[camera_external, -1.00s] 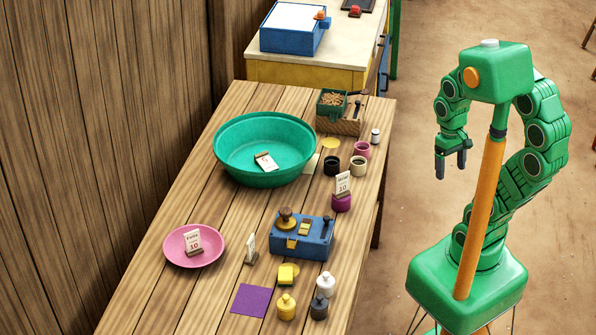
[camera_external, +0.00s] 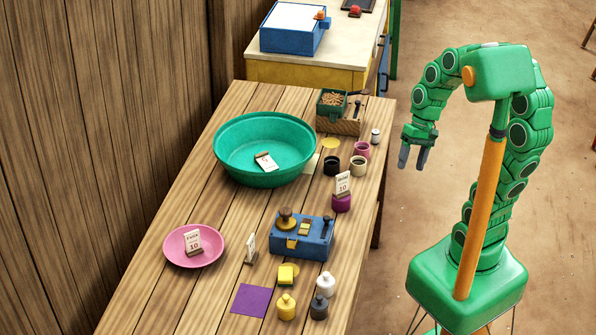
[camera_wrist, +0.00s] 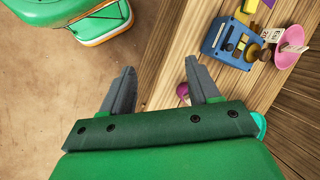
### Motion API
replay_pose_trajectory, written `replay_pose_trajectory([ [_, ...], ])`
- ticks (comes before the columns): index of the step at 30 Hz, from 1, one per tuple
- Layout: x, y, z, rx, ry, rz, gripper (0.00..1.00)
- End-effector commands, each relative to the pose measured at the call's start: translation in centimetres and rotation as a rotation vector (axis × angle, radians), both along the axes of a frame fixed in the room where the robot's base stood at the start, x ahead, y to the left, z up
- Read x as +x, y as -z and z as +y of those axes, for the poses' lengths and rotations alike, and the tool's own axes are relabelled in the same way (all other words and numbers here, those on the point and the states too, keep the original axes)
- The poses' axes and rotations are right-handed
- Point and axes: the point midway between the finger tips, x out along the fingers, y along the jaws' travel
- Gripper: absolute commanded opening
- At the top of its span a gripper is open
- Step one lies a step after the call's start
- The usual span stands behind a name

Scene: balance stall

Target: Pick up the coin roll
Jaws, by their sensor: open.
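A small pale cylinder with a dark band (camera_external: 375,136) stands near the table's right edge in the external view; it looks like the coin roll, but it is too small to be sure. I cannot make it out in the wrist view. My gripper (camera_external: 412,162) is open and empty, fingers pointing down, to the right of the table and apart from the cylinder. In the wrist view my gripper (camera_wrist: 160,72) shows its two grey fingers spread wide with nothing between them.
The wooden table (camera_external: 225,215) holds a large green basin (camera_external: 228,168), a pink cup (camera_external: 361,150), a black cup (camera_external: 331,166), a cream cup (camera_external: 357,167) and a purple cup (camera_external: 341,203). A wooden box (camera_external: 341,124) stands behind the cylinder.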

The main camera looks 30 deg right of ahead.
Motion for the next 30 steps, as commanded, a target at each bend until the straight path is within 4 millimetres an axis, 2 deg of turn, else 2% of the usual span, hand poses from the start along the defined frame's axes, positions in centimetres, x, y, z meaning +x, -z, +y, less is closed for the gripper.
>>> replay_pose_trajectory([
  [8,6.5,0.2,2.9,0.206,0.195,0.050,0.61],
  [16,13.3,0.3,3.6,0.393,0.421,0.108,0.61],
  [23,19.4,1.2,2.3,0.541,0.641,0.176,0.61],
  [30,25.7,2.9,-1.0,0.684,0.892,0.251,0.61],
])
